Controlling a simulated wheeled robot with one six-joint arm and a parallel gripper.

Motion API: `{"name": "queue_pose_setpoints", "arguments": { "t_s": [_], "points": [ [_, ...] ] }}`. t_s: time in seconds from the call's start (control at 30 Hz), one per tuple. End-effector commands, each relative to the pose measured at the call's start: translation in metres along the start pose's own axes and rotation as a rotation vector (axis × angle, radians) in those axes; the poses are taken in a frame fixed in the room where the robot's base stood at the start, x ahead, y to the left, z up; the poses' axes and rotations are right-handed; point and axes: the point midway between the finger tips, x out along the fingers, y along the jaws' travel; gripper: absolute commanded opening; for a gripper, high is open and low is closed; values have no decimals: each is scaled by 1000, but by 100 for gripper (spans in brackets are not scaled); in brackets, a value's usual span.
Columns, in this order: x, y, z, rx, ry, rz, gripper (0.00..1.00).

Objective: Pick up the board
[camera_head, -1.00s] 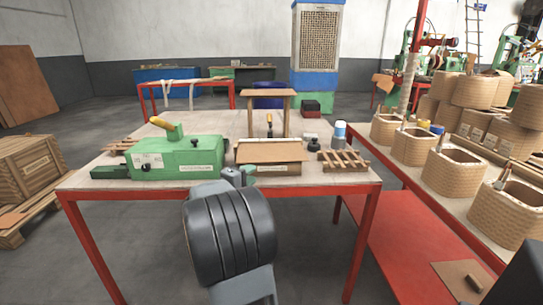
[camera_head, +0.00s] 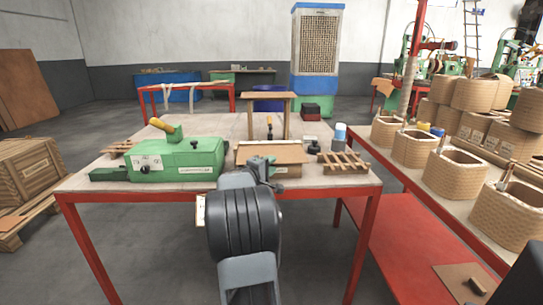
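A flat brown board (camera_head: 290,153) lies on top of a low box (camera_head: 287,171) near the front middle of the table. My gripper (camera_head: 264,163) is at the front of the board, overlapping its near part in the picture. My own dark arm link hides much of the gripper from behind. I cannot tell whether the fingers are open or shut, or whether they touch the board.
A green machine (camera_head: 180,158) stands left of the board on the red-legged table (camera_head: 110,179). Slatted wooden pieces (camera_head: 343,162), a dark knob and a white-blue bottle (camera_head: 340,133) are to the right. A small wooden stand (camera_head: 268,95) rises behind.

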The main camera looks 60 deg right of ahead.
Motion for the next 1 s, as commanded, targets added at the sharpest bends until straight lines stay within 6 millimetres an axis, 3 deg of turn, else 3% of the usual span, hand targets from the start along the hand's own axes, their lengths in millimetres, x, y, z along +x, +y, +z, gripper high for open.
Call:
{"name": "queue_pose_setpoints", "arguments": {
  "t_s": [0.23, 0.6, 1.0],
  "points": [
    [1, 0, 0, 0, 0, 0, 33],
    [1, 0, 0, 0, -1, 0, 0],
    [1, 0, 0, 0, -1, -1, 0]
  ]
}}
